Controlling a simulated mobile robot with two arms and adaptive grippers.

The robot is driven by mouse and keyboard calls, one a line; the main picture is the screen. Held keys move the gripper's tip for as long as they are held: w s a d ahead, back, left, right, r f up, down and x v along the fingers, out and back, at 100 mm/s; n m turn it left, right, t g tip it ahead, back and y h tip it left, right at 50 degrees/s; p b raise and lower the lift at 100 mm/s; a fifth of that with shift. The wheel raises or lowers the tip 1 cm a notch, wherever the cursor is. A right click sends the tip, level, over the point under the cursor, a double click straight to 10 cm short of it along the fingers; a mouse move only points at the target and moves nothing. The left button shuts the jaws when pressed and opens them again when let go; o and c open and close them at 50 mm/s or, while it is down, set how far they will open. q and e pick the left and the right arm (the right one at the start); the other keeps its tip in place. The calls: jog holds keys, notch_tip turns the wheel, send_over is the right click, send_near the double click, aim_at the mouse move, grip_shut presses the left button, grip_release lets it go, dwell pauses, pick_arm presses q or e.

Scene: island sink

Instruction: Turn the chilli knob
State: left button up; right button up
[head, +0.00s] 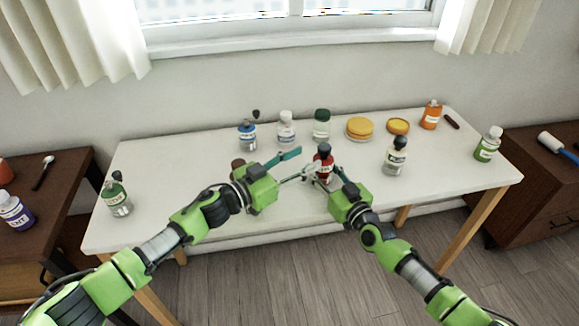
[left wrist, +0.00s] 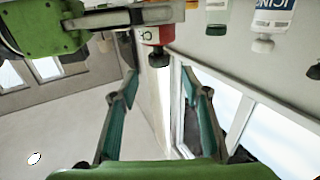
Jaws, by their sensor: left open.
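The red chilli bottle (head: 325,168), with a white label and dark knob (head: 325,148), is near the table's front middle. My right gripper (head: 326,180) is around its body and appears shut on it. My left gripper (head: 300,164) is open, just left of the bottle, its fingers pointing toward it. In the left wrist view, which is upside down, the red bottle (left wrist: 154,34) is at the top centre, with its dark knob (left wrist: 158,58) beyond the gap between my open left fingers (left wrist: 160,82). My right gripper's finger partly covers the bottle there.
The white table (head: 190,200) holds a blue-labelled bottle (head: 247,134), an icing bottle (head: 286,130), a green-capped jar (head: 321,124), yellow lids (head: 359,128) and a dark-capped bottle (head: 395,158). The table's left front is clear.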

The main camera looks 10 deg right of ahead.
aim_at(323, 151)
pick_arm(q)
jog(key=shift+v, duration=2.1)
jog(key=s+d+t, duration=0.1)
jog(key=d, duration=0.1)
jog(key=s+d+f+n+y, duration=0.1)
jog(key=d, duration=0.1)
jog(key=s+d+f+t, duration=0.1)
jog(key=s+d, duration=0.1)
jog(key=shift+s+d+n+t+y, duration=0.1)
jog(key=shift+d+n+t+y, duration=0.2)
jog(key=shift+n+y, duration=0.1)
jog(key=w+d+r+n+t+y, duration=0.1)
jog(key=w+y, duration=0.1)
jog(key=w+d+n+t+y, duration=0.1)
jog(key=w+n+t+y, duration=0.1)
jog(key=w, duration=0.1)
jog(key=w+d+r+n+t+y, duration=0.1)
jog(key=w+n+t+y, duration=0.1)
jog(key=w, duration=0.1)
jog(key=shift+w+d+r, duration=0.2)
jog(key=shift+w+r, duration=0.05)
jog(key=shift+r, duration=0.05)
jog(key=shift+c, duration=0.4)
jog(key=c, duration=1.1)
